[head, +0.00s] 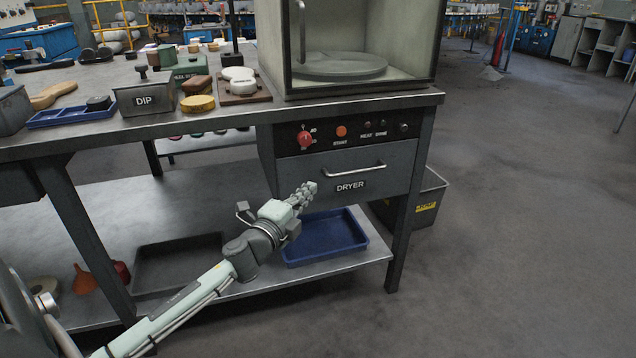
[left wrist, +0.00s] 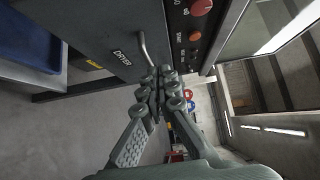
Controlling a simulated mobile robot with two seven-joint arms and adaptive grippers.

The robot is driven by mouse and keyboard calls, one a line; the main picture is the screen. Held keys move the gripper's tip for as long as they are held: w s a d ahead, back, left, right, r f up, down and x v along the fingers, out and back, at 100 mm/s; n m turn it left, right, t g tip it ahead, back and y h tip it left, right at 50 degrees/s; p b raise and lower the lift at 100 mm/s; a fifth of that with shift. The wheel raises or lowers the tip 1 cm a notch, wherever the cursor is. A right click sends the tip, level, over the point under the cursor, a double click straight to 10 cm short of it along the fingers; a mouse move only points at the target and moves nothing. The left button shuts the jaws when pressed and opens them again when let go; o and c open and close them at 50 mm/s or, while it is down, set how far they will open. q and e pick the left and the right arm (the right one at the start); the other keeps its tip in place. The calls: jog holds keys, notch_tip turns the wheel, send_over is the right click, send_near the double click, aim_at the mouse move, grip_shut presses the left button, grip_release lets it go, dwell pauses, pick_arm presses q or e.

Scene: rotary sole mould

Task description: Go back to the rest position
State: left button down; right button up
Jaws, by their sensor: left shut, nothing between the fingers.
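My left gripper (head: 303,192) is shut and empty in front of the bench, just below and left of the dryer drawer. It also shows in the left wrist view (left wrist: 165,80), with its fingers together. The dryer drawer (head: 318,170) looks closed, and its handle (head: 353,170) is apart from my fingers in the head view. In the left wrist view the drawer handle (left wrist: 145,48) lies just beyond and left of the fingertips. My right gripper is in neither view.
The dryer's glass cabinet (head: 345,45) stands on the bench top (head: 400,97). A blue tray (head: 326,238) lies on the lower shelf behind my arm. A dark bin (head: 428,205) stands right of the bench leg. The floor (head: 530,220) at the right is clear.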

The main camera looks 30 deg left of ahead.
pick_arm(q)
jog(key=s+d+f+n+g+y+p, duration=0.25)
jog(key=s+f+n+g, duration=0.7)
jog(key=f, duration=0.75)
jog(key=s+d+f+n+g+h, duration=0.1)
jog(key=s+d+f, duration=0.3)
jog(key=s, duration=0.5)
jog(key=s+d+f+n+g+h, duration=0.2)
jog(key=s+d+f+n+g, duration=0.2)
jog(key=s, duration=0.5)
jog(key=shift+s+d+f+n, duration=0.4)
jog(key=shift+d+f, duration=0.35)
jog(key=shift+d, duration=0.45)
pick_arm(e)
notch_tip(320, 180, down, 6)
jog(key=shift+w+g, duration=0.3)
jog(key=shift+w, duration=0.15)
